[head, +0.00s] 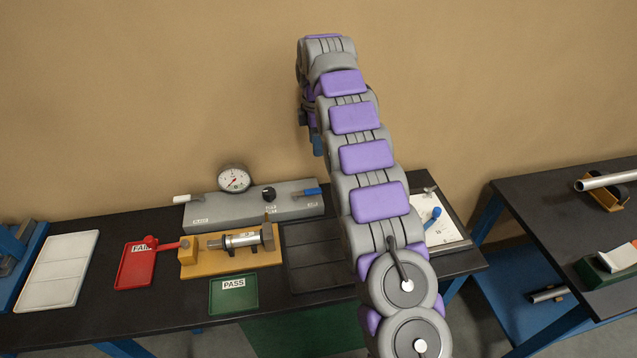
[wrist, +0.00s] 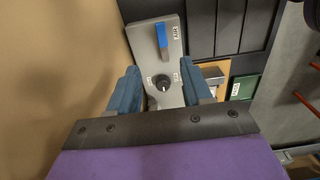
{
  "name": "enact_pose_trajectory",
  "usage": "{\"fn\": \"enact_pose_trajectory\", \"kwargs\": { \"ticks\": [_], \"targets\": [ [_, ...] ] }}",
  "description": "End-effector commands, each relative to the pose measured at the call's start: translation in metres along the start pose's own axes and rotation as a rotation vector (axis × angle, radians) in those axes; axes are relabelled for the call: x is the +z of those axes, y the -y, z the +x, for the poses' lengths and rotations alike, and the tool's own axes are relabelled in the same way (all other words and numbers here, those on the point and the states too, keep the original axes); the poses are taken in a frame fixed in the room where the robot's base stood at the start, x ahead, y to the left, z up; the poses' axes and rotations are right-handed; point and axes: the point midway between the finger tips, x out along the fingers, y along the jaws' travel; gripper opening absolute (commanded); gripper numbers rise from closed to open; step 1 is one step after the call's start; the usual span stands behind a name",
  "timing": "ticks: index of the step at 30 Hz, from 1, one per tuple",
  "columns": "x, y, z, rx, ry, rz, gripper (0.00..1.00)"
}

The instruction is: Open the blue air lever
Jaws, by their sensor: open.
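The blue air lever (head: 312,191) sits at the right end of the grey panel (head: 240,211), against the wall at the back of the bench. In the wrist view the lever (wrist: 162,36) lies along the panel (wrist: 175,98), beyond my fingertips. My gripper (wrist: 161,78) is open and empty, with its two blue fingers apart on either side of the panel as seen there. In the head view my gripper (head: 317,143) hangs above the lever, apart from it, and my arm hides most of the jaws.
In front are a yellow fixture (head: 205,262) holding a metal cylinder, a red FAIL tray (head: 134,270) and a green PASS tray (head: 233,299). Space above the panel is clear.

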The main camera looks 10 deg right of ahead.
Motion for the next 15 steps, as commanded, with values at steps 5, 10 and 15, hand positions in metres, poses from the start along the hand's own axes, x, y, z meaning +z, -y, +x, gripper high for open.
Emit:
{"fn": "enact_pose_trajectory", "kwargs": {
  "ticks": [5,10,15],
  "targets": [
    [-0.004,0.001,0.018,-0.004,0.003,-0.002,0.49],
    [-0.001,0.001,0.043,-0.006,0.000,-0.002,0.49],
    [0.002,0.001,0.073,-0.008,-0.003,-0.001,0.49]
  ]
}}
